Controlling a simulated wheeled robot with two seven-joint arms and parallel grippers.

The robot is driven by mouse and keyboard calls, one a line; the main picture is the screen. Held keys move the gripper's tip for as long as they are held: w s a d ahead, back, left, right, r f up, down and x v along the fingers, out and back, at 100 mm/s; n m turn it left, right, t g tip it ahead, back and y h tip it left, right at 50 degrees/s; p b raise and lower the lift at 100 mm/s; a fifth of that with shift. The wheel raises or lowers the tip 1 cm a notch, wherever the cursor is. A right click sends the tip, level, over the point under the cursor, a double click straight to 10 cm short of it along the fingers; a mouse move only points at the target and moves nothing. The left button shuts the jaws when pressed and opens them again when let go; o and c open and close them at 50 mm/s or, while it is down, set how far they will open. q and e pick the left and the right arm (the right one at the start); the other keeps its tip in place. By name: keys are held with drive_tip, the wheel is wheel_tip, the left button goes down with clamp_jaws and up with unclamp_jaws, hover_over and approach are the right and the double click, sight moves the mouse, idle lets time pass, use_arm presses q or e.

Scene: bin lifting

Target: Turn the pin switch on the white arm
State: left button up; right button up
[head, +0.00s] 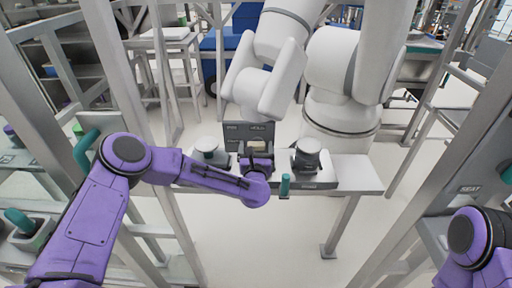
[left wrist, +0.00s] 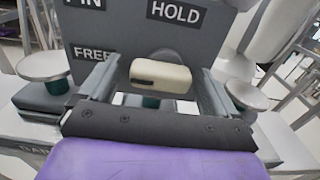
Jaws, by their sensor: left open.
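The pin switch shows as a cream block-shaped handle (left wrist: 162,78) in front of a dark grey panel (left wrist: 110,35) lettered "HOLD" and "FREE", with another word partly cut off. My left gripper (left wrist: 155,88) is open, with one finger on each side of the handle; I cannot tell whether either finger touches it. In the head view my left gripper (head: 257,160) is in front of the panel, hiding its lower part. The white arm (head: 338,105) stands behind and right of the panel. My right gripper is not in view; only part of my right arm shows at lower right.
A light bench (head: 355,175) carries the panel, flanked by two round-topped posts, left (head: 207,145) and right (head: 308,147). A teal-handled lever (head: 285,184) stands at its front edge. Grey frame posts (head: 120,70) rise on both sides. The floor in front is clear.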

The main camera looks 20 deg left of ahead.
use_arm(q)
drive_tip(key=shift+c, duration=0.3)
drive_tip(key=c, duration=0.9)
